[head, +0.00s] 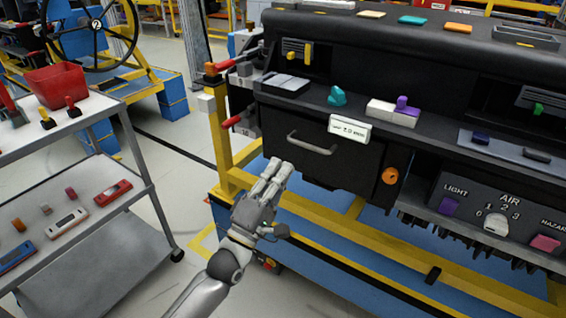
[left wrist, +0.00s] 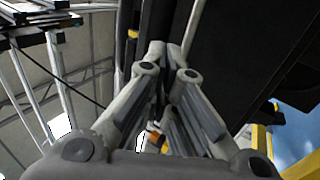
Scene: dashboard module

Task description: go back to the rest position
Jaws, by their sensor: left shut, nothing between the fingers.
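My left gripper (head: 277,170) is in the middle of the head view, in front of the lower left part of the black dashboard module (head: 420,62). Its fingers are together with nothing between them, and they point up toward the drawer (head: 322,155) with a grey handle. I cannot tell whether they touch the drawer's lower edge. In the left wrist view the fingers (left wrist: 168,55) come together beside a dark panel. My right gripper is not in view.
A grey trolley (head: 135,192) with a red bin (head: 57,86) and several small tools stands at the left. A yellow frame (head: 218,150) carries the module. An orange knob (head: 390,175) and a switch panel (head: 500,215) sit to the right. Grey floor lies between trolley and frame.

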